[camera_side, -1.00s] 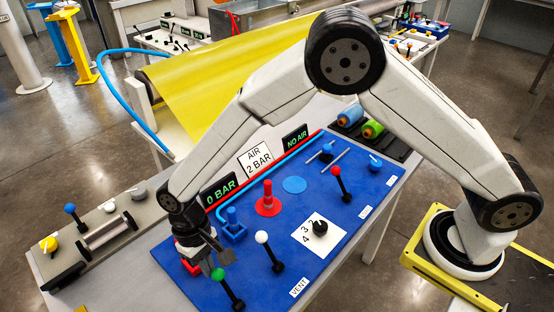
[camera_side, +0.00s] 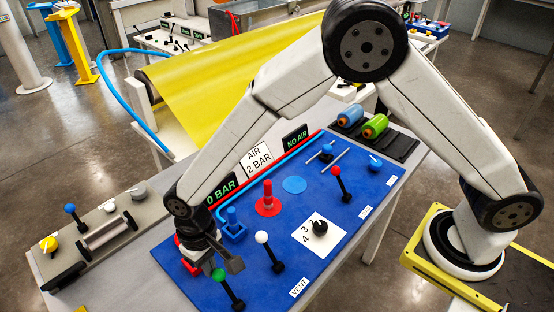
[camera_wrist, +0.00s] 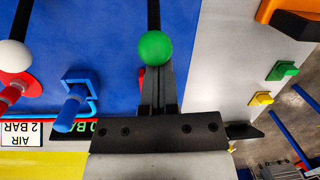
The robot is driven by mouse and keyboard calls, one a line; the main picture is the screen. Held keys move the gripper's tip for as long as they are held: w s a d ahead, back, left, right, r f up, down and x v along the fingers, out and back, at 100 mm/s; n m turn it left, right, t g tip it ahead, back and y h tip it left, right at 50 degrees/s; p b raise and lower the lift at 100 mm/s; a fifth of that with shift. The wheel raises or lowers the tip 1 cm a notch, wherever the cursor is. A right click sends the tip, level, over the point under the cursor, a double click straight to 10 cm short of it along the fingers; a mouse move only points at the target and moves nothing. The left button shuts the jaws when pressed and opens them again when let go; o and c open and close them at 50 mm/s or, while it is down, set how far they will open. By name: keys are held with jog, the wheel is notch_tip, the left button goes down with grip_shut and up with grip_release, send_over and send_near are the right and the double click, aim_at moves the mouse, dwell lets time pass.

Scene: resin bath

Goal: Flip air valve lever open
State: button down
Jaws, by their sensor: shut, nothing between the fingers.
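The blue control panel (camera_side: 330,180) carries several ball-topped levers; no readable label shows which is the air valve lever. A lever with a green ball (camera_side: 218,274) stands at the panel's front left, its dark stem leaning. My gripper (camera_side: 230,264) is low over the panel, beside and just above this green ball. In the wrist view the green ball (camera_wrist: 155,48) lies right at the tips of my gripper (camera_wrist: 158,72), which is shut and empty. Whether they touch, I cannot tell. A lever with a white ball (camera_side: 262,237) stands to the right.
A lever with a red ball (camera_side: 336,170), a red plug (camera_side: 268,200), a blue fitting (camera_side: 232,225) and a dial (camera_side: 320,227) are on the panel. Signs reading 0 BAR (camera_side: 221,188) and NO AIR (camera_side: 295,138) stand along its back edge. A grey unit (camera_side: 95,235) is at left.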

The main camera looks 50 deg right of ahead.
jog(key=shift+s+r, duration=0.1)
jog(key=shift+s, duration=0.05)
jog(key=shift+s+r+t, duration=0.5)
jog(key=shift+s+t, duration=0.25)
jog(key=shift+t, duration=0.05)
jog(key=s, duration=1)
jog(key=shift+s+d, duration=0.15)
jog(key=shift+s, duration=0.05)
jog(key=shift+w, duration=0.1)
jog(key=w+a+r, duration=0.2)
jog(key=w+r, duration=0.1)
jog(key=w, duration=0.1)
jog(key=s+d+r, duration=0.1)
jog(key=s+r, duration=0.4)
jog(key=s, duration=0.3)
jog(key=shift+r, duration=0.4)
